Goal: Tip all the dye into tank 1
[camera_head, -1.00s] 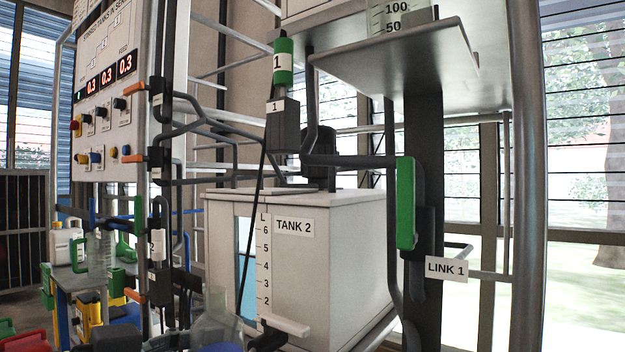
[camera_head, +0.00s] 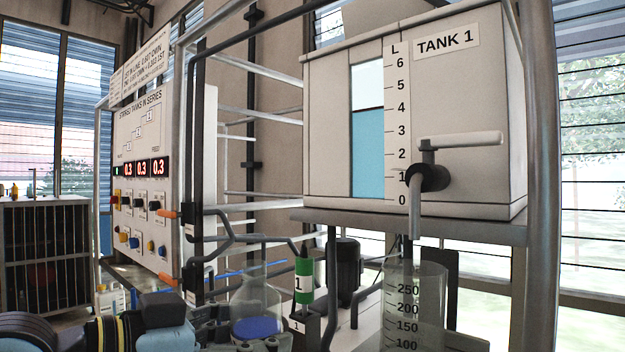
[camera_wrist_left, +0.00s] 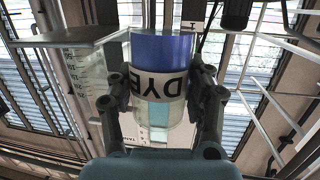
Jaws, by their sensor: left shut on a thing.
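A clear flask with blue dye (camera_head: 258,328) stands upright low in the head view, and my left gripper (camera_head: 262,343) is shut on it. In the left wrist view the flask (camera_wrist_left: 160,50) sits between the two fingers, its DYE label upside down in the picture. Tank 1 (camera_head: 462,95) is a white box on a raised shelf, up and to the right of the flask and apart from it. Its window shows light blue liquid to about the 4 mark. A lid seam shows along its top edge; its inside is hidden. My right gripper is not in view.
A graduated cylinder (camera_head: 415,290) stands below tank 1's tap (camera_head: 430,178). A control panel (camera_head: 145,170) with red readouts is at left. Dark pipes and a green-banded handle (camera_head: 304,278) are just right of the flask. A thick post (camera_head: 543,200) rises at right.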

